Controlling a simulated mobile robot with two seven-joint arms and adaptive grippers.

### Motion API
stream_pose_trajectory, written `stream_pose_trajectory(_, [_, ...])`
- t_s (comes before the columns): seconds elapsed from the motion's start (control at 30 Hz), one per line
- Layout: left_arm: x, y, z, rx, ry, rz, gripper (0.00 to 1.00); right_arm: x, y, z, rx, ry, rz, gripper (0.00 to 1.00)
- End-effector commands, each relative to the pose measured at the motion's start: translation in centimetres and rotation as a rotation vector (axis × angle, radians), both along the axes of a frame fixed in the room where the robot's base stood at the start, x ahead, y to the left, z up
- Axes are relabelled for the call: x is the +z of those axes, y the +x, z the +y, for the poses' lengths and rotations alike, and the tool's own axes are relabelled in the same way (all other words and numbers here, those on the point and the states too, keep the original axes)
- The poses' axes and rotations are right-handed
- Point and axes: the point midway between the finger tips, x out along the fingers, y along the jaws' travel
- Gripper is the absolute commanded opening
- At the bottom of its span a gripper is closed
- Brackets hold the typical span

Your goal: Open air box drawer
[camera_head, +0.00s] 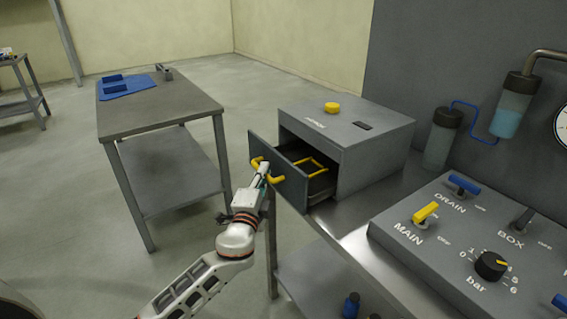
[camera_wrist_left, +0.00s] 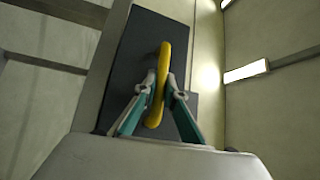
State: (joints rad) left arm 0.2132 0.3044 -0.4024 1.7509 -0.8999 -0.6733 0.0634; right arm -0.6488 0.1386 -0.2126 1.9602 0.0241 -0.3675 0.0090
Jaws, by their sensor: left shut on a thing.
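The air box (camera_head: 350,125) is a grey box with a yellow knob on top, standing on a metal bench in the head view. Its drawer (camera_head: 293,185) is pulled partly out to the left, and a yellow frame shows inside it. The yellow drawer handle (camera_head: 257,163) is on the dark drawer front. My left gripper (camera_head: 263,172) is at this handle. In the left wrist view the teal fingers of my left gripper (camera_wrist_left: 160,100) are shut on the yellow handle (camera_wrist_left: 165,75), one on each side. My right gripper is not in view.
A control panel (camera_head: 470,245) with a yellow MAIN lever, blue DRAIN lever and black bar knob lies at the right. A grey table (camera_head: 160,105) with a blue cloth stands at the left. Open floor lies between table and bench.

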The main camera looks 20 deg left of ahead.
Motion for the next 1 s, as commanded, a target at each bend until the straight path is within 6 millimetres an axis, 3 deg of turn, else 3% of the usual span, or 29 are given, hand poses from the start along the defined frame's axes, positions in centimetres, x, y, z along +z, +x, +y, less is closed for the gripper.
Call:
stream_pose_trajectory(0.2, [-0.1,-4.4,3.4,0.001,0.000,0.003,0.00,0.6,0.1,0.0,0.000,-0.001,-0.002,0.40])
stream_pose_trajectory(0.4, [-0.1,-6.7,5.1,0.000,0.001,0.001,0.00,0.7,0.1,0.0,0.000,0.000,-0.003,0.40])
stream_pose_trajectory(0.9, [-0.1,-7.5,5.8,-0.001,0.000,0.001,0.00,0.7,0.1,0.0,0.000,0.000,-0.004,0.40])
stream_pose_trajectory(0.93, [-0.1,-7.5,5.8,-0.001,0.000,0.001,0.12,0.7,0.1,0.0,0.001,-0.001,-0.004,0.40])
stream_pose_trajectory(1.0, [-0.1,-7.5,5.8,0.000,0.000,0.001,0.18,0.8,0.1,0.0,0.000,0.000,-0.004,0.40])
